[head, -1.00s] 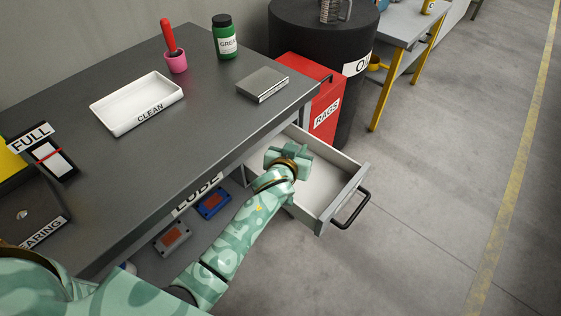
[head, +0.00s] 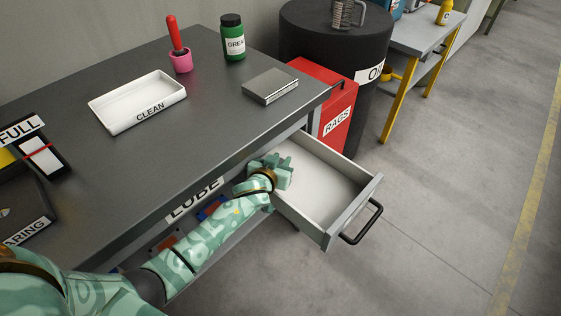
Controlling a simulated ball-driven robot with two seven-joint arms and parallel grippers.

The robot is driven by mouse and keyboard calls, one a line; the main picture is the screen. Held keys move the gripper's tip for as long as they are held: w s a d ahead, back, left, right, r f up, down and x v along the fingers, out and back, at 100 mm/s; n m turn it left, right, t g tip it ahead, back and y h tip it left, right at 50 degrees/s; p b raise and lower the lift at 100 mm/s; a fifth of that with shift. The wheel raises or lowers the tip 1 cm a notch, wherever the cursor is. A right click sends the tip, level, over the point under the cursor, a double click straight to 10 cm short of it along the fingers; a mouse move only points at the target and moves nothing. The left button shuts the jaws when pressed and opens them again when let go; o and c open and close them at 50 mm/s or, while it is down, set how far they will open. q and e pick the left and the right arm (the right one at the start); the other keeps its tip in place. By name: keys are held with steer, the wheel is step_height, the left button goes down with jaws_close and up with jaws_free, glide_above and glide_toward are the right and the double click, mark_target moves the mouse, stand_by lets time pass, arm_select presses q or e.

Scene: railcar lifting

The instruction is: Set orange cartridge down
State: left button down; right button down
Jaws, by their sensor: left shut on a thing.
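My left gripper (head: 279,167) is over the bench end of the open drawer (head: 350,212), seen from above and behind. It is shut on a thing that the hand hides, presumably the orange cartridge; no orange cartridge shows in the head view. I cannot tell whether the held thing touches the drawer floor. The white drawer floor that shows is bare. My right gripper is not in view.
The bench top (head: 200,125) carries a white CLEAN tray (head: 140,97), a grey box (head: 270,86), a green grease jar (head: 232,37) and a pink cup (head: 181,62). A red RAGS bin (head: 330,100) stands behind the drawer. My arm partly covers the LUBE shelf below.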

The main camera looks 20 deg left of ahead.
arm_select(q)
steer(key=shift+f, duration=0.15)
steer(key=c, duration=1.2)
jaws_free()
steer(key=shift+r, duration=0.2)
steer(key=shift+s+r+p, duration=0.2)
steer(key=shift+s+p, duration=0.1)
steer(key=shift+p, duration=0.1)
steer(key=shift+p+v, duration=2.2)
steer(key=shift+v, duration=3.4)
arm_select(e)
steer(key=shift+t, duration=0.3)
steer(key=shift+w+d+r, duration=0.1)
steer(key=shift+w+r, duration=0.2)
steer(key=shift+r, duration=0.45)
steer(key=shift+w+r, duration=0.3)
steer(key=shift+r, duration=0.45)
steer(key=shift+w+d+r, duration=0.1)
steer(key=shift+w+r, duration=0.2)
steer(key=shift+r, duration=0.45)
arm_select(q)
steer(key=shift+d+f, duration=0.1)
